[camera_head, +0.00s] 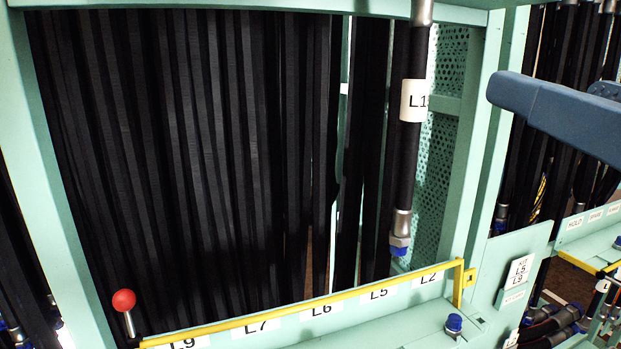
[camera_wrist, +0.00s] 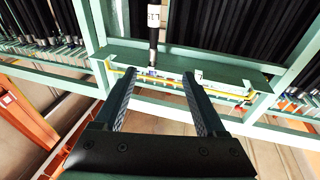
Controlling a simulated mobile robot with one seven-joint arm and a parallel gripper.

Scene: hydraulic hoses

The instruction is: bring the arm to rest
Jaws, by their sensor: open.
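My gripper (camera_wrist: 159,71) shows in the wrist view with its two dark, ridged fingers wide apart and nothing between them. Beyond the fingertips, a black hose (camera_head: 405,165) with a white label starting "L1" hangs straight down; it also shows in the wrist view (camera_wrist: 153,35). Its metal end with a blue cap hangs free above the yellow-edged rail (camera_head: 310,312). In the head view a blue-grey part of my arm reaches in from the right edge; my gripper's fingers are not seen there.
The green frame (camera_head: 490,130) holds many black hoses (camera_head: 180,150) behind. The rail bears labels L9, L7, L6, L5 and L2. A red-knobbed lever (camera_head: 124,301) stands at its left, a blue-capped fitting (camera_head: 454,324) at its right. An orange structure (camera_wrist: 22,110) stands left in the wrist view.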

